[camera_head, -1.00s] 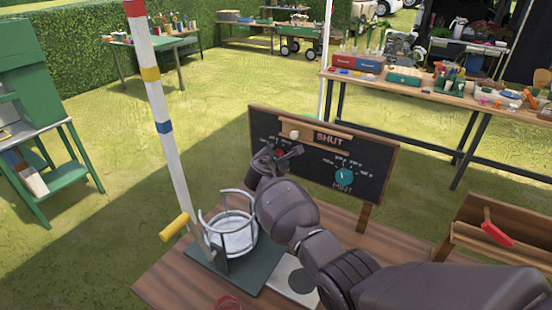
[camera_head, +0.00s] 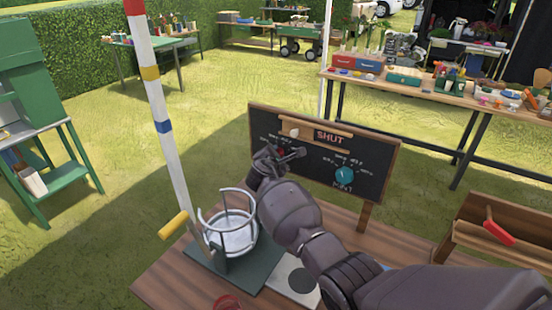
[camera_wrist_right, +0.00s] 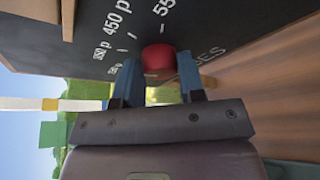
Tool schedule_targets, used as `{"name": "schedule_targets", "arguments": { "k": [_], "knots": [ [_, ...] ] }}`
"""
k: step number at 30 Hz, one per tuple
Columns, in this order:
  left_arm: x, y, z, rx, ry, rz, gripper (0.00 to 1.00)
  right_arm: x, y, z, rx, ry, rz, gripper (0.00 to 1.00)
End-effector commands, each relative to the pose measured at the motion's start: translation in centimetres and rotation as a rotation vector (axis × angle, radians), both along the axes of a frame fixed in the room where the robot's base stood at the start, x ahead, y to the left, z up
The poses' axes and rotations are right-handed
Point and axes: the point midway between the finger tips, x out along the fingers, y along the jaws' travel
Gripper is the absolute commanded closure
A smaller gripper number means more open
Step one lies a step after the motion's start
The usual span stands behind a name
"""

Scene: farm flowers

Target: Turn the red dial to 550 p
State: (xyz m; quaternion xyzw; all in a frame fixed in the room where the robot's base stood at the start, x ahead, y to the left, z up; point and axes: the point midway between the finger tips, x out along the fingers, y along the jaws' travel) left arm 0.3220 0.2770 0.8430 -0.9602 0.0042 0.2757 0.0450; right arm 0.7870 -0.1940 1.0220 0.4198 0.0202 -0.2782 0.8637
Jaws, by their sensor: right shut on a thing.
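The red dial (camera_wrist_right: 158,58) is on the black board (camera_head: 352,157), seen close in the right wrist view with the white marks "450 p" and "55..." beside it. My right gripper (camera_wrist_right: 160,78) has its two blue-grey fingers on either side of the dial and is shut on it. In the head view the right gripper (camera_head: 283,158) is at the left part of the board and hides most of the dial. I cannot make out where the dial points. My left gripper is in neither view.
A teal dial (camera_head: 345,175) is on the board's right part, with a "SHUT" sign above. A wire ring holder (camera_head: 230,232) and a tall striped post (camera_head: 167,135) stand left of my arm. A wooden box with a red handle (camera_head: 499,233) is at the right.

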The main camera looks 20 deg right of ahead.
Motion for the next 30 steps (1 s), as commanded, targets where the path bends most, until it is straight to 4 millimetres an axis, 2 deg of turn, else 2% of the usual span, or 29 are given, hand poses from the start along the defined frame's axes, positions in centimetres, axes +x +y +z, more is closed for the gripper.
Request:
{"name": "schedule_targets", "arguments": {
  "k": [10,18,30],
  "knots": [
    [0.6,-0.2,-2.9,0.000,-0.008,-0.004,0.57,-0.1,0.0,-0.8,0.178,-0.180,0.002,0.87],
    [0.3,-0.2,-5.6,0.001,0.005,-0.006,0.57,-0.1,0.0,-0.9,0.297,-0.296,0.001,0.87],
    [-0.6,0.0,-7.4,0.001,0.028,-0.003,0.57,-0.1,0.0,-0.5,0.369,-0.369,0.001,0.87]
  ]
}}
